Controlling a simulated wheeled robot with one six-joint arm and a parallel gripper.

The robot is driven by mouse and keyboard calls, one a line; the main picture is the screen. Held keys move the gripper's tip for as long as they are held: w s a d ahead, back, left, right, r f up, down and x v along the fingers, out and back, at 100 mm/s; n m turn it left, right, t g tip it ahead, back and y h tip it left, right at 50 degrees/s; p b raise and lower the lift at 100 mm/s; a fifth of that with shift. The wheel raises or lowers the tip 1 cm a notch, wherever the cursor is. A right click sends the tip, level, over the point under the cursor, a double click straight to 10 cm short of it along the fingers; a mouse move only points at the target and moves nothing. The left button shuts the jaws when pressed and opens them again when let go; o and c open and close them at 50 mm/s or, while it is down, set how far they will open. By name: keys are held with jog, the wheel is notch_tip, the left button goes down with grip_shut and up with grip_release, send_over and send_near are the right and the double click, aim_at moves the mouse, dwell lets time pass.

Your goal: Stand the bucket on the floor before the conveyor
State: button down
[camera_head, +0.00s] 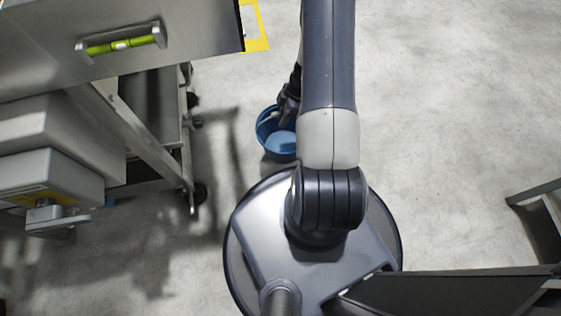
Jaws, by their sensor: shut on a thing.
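The blue bucket (281,143) is just beyond the front of my round base, its open top facing up. My gripper (289,104) is at the bucket's far rim, dark and partly hidden behind my arm. It is shut on the bucket. The right side of the bucket is hidden by my arm. I cannot tell from this view whether its bottom touches the floor. A steel machine frame (122,62), which may be the conveyor, stands to the left of the bucket, with bare floor between them.
The frame carries a green level vial (121,44) and stands on legs with castors. A grey boxed unit (50,178) juts out at the left. A yellow floor marking (257,28) lies at the top. A metal edge (535,192) is at the right. The floor at upper right is clear.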

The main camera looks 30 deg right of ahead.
notch_tip(320, 180, down, 11)
jog(key=b, duration=0.3)
jog(key=shift+s+f, duration=0.2)
jog(key=shift+a, duration=0.1)
jog(key=shift+f+b, duration=0.2)
jog(key=shift+b, duration=0.15)
jog(key=c, duration=1.3)
grip_release()
jog(key=shift+r, duration=0.1)
jog(key=p+v, duration=0.3)
jog(key=v, duration=0.9)
jog(key=shift+p, duration=0.4)
